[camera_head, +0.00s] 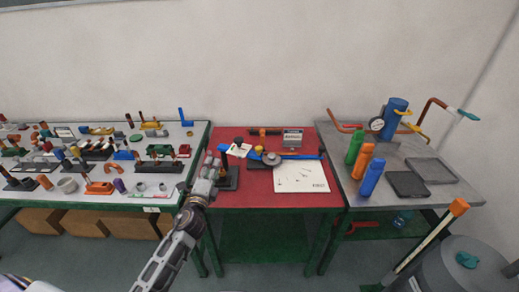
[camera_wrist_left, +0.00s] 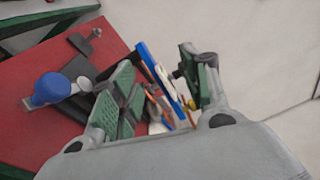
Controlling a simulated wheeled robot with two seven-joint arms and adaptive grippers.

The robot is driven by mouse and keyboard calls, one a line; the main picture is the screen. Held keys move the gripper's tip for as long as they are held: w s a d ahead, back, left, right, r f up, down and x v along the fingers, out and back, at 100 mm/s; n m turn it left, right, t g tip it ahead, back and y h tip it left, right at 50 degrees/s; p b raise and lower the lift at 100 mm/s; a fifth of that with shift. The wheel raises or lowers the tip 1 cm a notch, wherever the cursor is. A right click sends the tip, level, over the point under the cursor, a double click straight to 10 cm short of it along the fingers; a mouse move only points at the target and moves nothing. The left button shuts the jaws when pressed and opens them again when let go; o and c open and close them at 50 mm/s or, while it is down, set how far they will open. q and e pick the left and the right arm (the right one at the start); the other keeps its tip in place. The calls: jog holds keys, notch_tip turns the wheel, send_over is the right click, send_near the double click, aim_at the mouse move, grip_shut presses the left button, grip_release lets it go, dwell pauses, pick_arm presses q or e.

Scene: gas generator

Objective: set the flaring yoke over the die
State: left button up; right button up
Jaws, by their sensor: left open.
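My left gripper (camera_head: 210,162) is at the left edge of the red table, beside a dark stand (camera_head: 230,180). In the left wrist view its green-padded fingers (camera_wrist_left: 162,88) are spread apart, with no object clearly held. A long blue bar (camera_head: 303,156), possibly the die, lies across the table; part of it (camera_wrist_left: 155,68) shows between and beyond the fingers. The wrist view also shows a blue knob on a silver shaft (camera_wrist_left: 50,88) and a dark piece with a cross handle (camera_wrist_left: 85,42). I cannot tell which piece is the yoke. My right gripper is out of view.
A white sheet (camera_head: 300,178) lies on the red table (camera_head: 258,198). A grey disc (camera_head: 271,158) and a small box (camera_head: 293,137) are behind it. Left is a bench crowded with parts; right is a grey bench (camera_head: 375,190) with coloured cylinders and a blue tank (camera_head: 396,113).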

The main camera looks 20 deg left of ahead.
pick_arm(q)
jog(key=w+d+m+h, duration=0.1)
jog(key=d+m+h, duration=0.1)
jog(key=m, duration=0.5)
jog(key=w+d+m+g+h, duration=0.1)
jog(key=d+m+h, duration=0.2)
jog(key=m+h, duration=0.2)
jog(key=w+d+r+m+g+h, duration=0.1)
jog(key=m+h, duration=0.3)
jog(key=m, duration=0.6)
jog(key=shift+d, duration=0.75)
jog(key=shift+w+r, duration=0.1)
